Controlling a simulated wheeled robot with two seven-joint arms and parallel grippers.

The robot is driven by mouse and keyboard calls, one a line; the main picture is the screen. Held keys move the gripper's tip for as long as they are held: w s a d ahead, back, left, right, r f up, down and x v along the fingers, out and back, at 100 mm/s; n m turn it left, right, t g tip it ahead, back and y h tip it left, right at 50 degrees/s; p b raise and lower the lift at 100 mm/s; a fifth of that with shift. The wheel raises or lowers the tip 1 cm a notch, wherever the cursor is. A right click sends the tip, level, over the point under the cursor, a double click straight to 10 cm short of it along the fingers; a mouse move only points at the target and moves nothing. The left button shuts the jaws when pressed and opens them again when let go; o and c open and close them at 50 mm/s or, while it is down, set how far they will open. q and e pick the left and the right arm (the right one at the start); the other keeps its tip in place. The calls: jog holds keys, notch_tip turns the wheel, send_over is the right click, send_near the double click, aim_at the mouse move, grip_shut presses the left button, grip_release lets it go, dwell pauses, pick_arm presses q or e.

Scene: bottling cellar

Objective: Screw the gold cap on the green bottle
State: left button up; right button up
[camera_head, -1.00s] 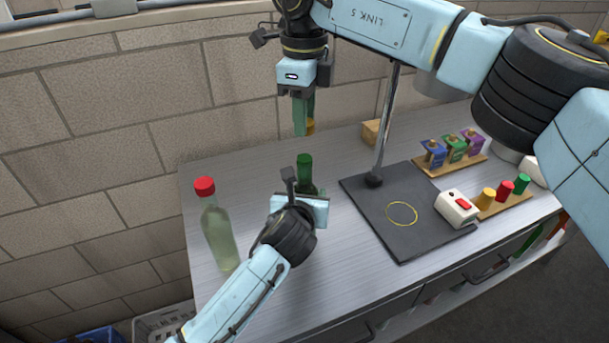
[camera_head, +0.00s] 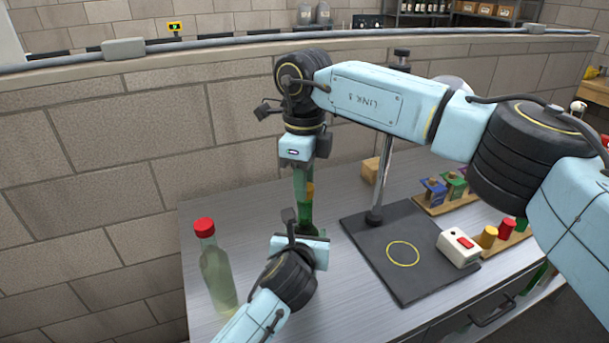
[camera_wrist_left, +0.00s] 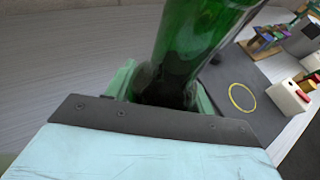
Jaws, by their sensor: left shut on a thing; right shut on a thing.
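The green bottle (camera_head: 305,225) stands upright on the bench, its lower part hidden behind my left gripper (camera_head: 300,240). In the left wrist view the bottle's green glass (camera_wrist_left: 195,45) rises between my left gripper's fingers (camera_wrist_left: 165,85), which are shut on it. My right gripper (camera_head: 303,190) points straight down above the bottle, shut on the gold cap (camera_head: 310,188), of which a small part shows beside the green fingers. The cap is over the bottle's mouth; the fingers hide whether they touch.
A pale bottle with a red cap (camera_head: 215,275) stands at the left. A dark mat (camera_head: 400,283) with a yellow ring and a post (camera_head: 384,185) lies to the right.

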jog(key=shift+f, duration=0.5)
jog(key=shift+f, duration=0.55)
